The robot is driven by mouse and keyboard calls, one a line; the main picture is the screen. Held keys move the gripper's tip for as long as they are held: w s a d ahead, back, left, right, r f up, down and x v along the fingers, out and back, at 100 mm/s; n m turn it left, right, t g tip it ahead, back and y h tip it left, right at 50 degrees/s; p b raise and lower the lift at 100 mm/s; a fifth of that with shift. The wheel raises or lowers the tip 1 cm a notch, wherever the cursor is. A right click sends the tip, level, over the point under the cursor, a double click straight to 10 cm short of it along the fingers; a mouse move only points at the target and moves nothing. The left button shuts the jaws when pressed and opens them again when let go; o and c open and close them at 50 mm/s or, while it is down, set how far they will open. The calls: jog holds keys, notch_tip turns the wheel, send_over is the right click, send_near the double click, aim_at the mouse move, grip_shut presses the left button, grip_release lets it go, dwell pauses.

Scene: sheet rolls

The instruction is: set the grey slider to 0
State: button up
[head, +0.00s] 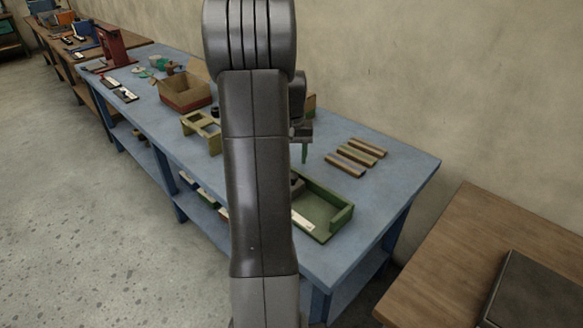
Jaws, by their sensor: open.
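I cannot make out a grey slider for certain. Two small dark-and-white strip-like items, a nearer one (125,95) and a farther one (110,82), lie at the left edge of the blue bench (385,172); their markings are too small to read. My gripper (304,156) points down above the bench, right of my arm and behind the green tray. It is open, with nothing seen in it; its jaws are partly hidden. My arm hides the middle of the bench.
The green tray (343,217) has a pale strip inside. Several brown bars (356,157) lie to its right. A cardboard box (184,90), an olive frame (187,127) and a red stand (111,44) are at left. A brown table (470,250) stands right.

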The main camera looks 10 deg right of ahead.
notch_tip(320, 180, up, 8)
jog(key=shift+r, duration=0.15)
dwell(0.4)
notch_tip(320, 180, down, 14)
jog(key=shift+s+f, duration=0.1)
jog(key=shift+s+d, duration=0.25)
jog(key=shift+d, duration=0.1)
jog(key=shift+s+d, duration=0.3)
jog(key=shift+s, duration=0.2)
jog(key=shift+w+r, duration=0.15)
jog(key=shift+r, duration=0.05)
